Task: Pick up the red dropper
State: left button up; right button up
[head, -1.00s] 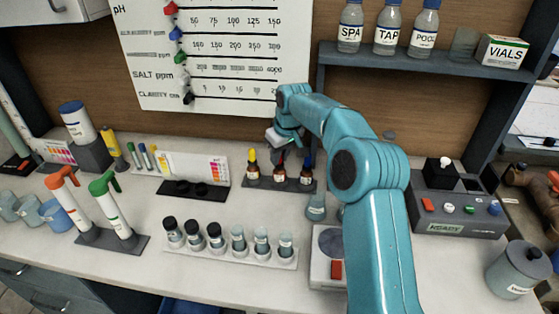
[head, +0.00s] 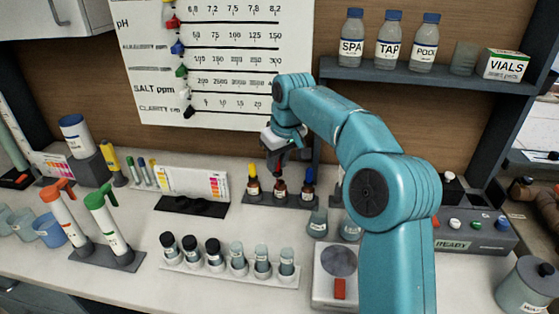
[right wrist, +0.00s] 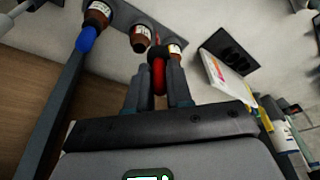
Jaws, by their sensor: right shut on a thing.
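The red dropper (right wrist: 158,76) shows its red bulb between the two dark fingers of my right gripper (right wrist: 159,92) in the right wrist view. The fingers are shut on it. Its thin end points toward the small brown bottles. In the head view my right gripper (head: 277,162) is above the middle brown bottle (head: 280,188), between the yellow-topped dropper bottle (head: 253,186) and the blue-topped one (head: 308,189). The fingers mostly hide the red bulb there. I cannot tell whether the dropper is clear of its bottle. My left gripper is not in view.
The bottles stand in a dark rack (head: 268,201). A white rack of vials (head: 225,272) is in front and a color chart (head: 195,183) to the left. A shelf (head: 415,78) hangs above right.

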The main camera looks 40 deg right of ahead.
jog(key=s+a+b, duration=0.4)
jog(key=s+a, duration=0.5)
jog(key=a, duration=0.2)
jog(key=shift+a, duration=0.2)
jog(key=shift+s, duration=0.1)
jog(key=shift+r+p, duration=0.7)
jog(key=shift+p, duration=0.1)
